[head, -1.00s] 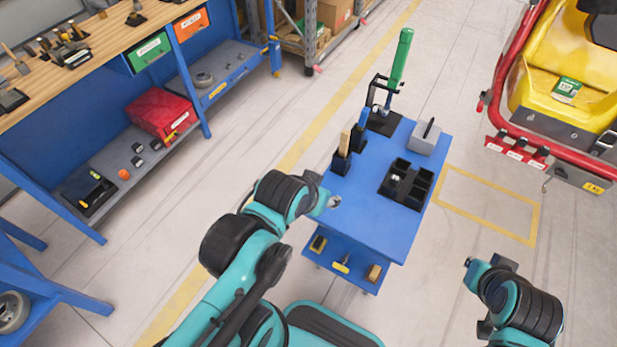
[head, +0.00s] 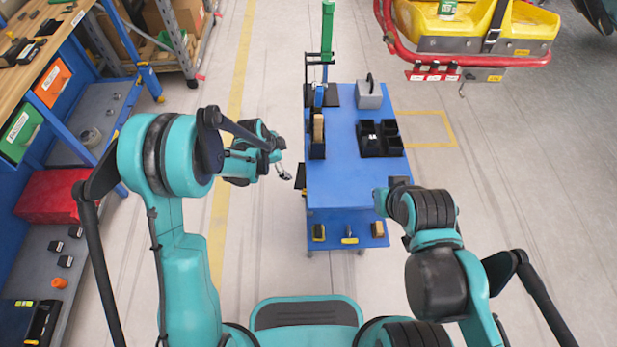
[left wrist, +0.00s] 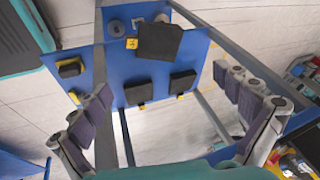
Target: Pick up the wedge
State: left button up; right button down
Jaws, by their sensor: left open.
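I cannot tell for sure which item is the wedge. A small brown block (head: 377,229) lies at the right of the blue cart's lower shelf (head: 333,243). A tan wooden piece (head: 318,128) stands upright in a black holder on the cart top. My left gripper (head: 285,174) is beside the cart's left edge, pointing towards it. In the left wrist view its fingers (left wrist: 168,118) are spread, with nothing between them. Dark blocks (left wrist: 138,92) on a blue surface lie beyond them. My right arm reaches the cart's right edge; its fingers are not clear.
The cart top (head: 345,185) also carries a black divided tray (head: 380,140), a grey box (head: 369,97) and a tall green-handled tool (head: 327,35). A workbench stands at the left. A red rail (head: 400,45) and yellow car are at the back right.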

aim_at(305, 187)
pick_arm(q)
jog(key=w+d+f+m+b, duration=0.1)
jog(key=d+f, duration=0.1)
jog(key=f, duration=0.4)
jog(key=d+f+m+b, duration=0.1)
jog(key=d+f+m, duration=0.1)
jog(key=f, duration=0.5)
jog(key=w+d+f+m+g+b, duration=0.1)
jog(key=d+f+b, duration=0.1)
jog(key=f, duration=0.5)
jog(key=shift+w+d+f+h, duration=0.15)
jog(key=shift+w+d+h, duration=0.1)
jog(key=shift+w+h, duration=0.15)
grip_shut()
